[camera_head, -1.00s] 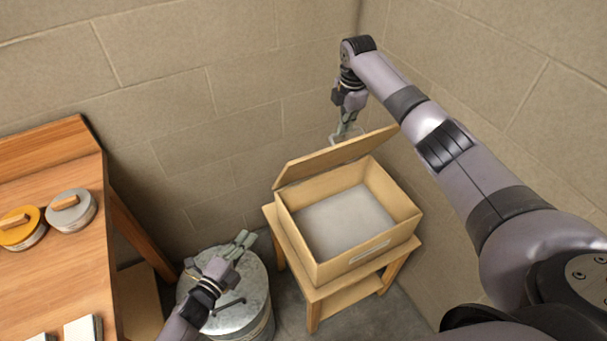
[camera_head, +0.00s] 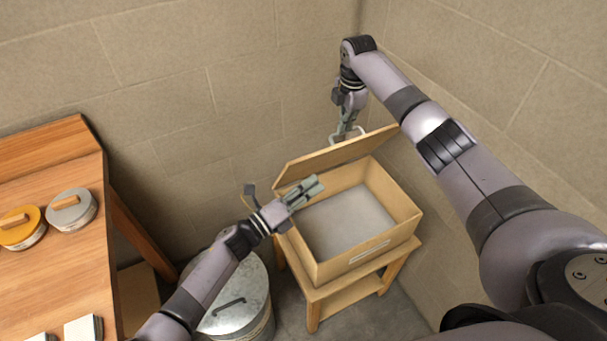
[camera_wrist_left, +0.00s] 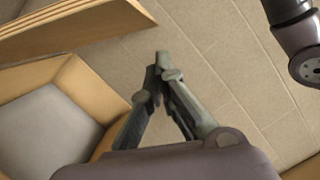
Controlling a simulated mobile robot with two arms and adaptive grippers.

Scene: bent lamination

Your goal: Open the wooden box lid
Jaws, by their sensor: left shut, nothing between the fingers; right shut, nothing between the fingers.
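The wooden box (camera_head: 392,198) stands on a small wooden stand, with its grey inner floor in view. My left gripper (camera_head: 318,186) is shut and empty over the box's left edge, just in front of the lid. In the left wrist view its fingers (camera_wrist_left: 158,75) are together, with the lid (camera_wrist_left: 70,25) at upper left.
A metal bin with a lid (camera_head: 237,300) stands left of the stand (camera_head: 320,305). A wooden table (camera_head: 60,260) at left holds a yellow round tin (camera_head: 20,230) and a grey one (camera_head: 72,212). Walls close in behind and at right.

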